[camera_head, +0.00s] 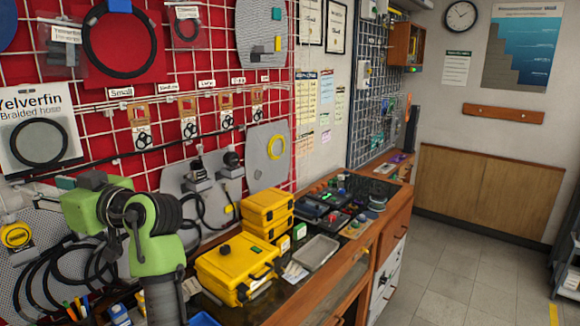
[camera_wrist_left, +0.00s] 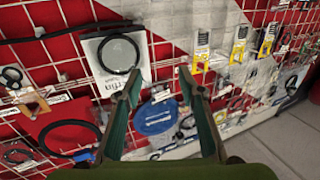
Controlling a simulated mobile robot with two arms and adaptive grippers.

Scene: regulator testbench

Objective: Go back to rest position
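My left arm (camera_head: 155,255), green with dark joints, rises from the bottom left in the head view, in front of the wall grid. In the left wrist view my left gripper (camera_wrist_left: 159,76) has its two green fingers spread apart with nothing between them. It faces the red and white wall grid, with a blue round item (camera_wrist_left: 156,117) visible beyond the gap. In the head view the fingers are mostly hidden by the wrist. My right gripper is in neither view.
A wooden bench holds yellow cases (camera_head: 236,268), a grey tray (camera_head: 315,252) and dark trays of small parts (camera_head: 325,205). The red grid wall carries hoses and packets, including a braided hose packet (camera_head: 38,130). Tiled floor (camera_head: 465,275) is clear at right.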

